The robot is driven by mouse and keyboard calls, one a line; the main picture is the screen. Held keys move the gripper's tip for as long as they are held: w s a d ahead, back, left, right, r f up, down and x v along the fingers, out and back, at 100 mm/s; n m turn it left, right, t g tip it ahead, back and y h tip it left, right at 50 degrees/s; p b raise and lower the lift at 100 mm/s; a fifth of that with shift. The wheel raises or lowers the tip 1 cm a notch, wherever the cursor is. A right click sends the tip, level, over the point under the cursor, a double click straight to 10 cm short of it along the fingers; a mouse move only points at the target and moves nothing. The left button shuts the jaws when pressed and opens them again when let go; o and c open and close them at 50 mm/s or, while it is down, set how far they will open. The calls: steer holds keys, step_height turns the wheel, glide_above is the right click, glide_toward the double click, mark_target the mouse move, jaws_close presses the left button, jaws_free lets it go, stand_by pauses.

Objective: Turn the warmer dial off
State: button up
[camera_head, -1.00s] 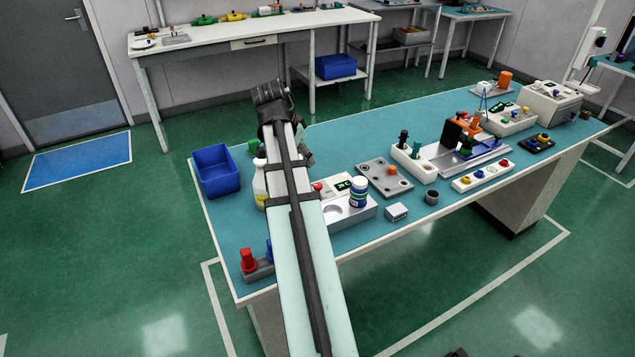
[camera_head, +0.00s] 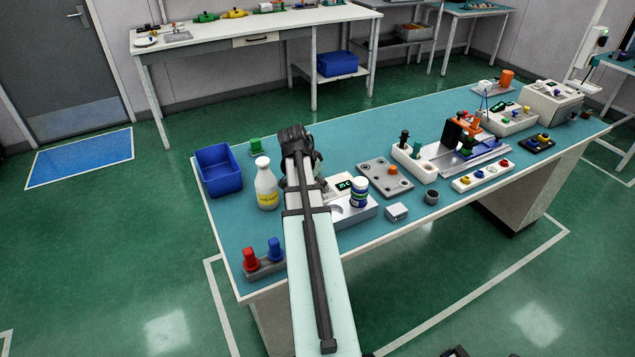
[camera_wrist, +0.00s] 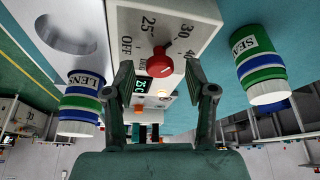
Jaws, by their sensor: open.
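The warmer (camera_wrist: 190,15) is a white box with a round recess and a small green display; it also shows in the head view (camera_head: 352,216), partly behind my arm. Its red dial (camera_wrist: 160,63) faces the wrist camera, with OFF, 25, 30 and 40 marked around it. The dial's pointer seems to lie between 25 and 30, away from OFF. My gripper (camera_wrist: 159,72) is open, one finger on each side of the dial. I cannot tell whether the fingers touch it.
A LENS bottle (camera_wrist: 80,98) and a SEAL bottle (camera_wrist: 259,68) flank the gripper in the wrist view. In the head view, a white bottle (camera_head: 266,186) and blue bin (camera_head: 218,172) stand left of my arm. A grey plate (camera_head: 385,178) lies right of the warmer.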

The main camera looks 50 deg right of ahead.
steer(key=shift+f, duration=0.2)
jaws_close()
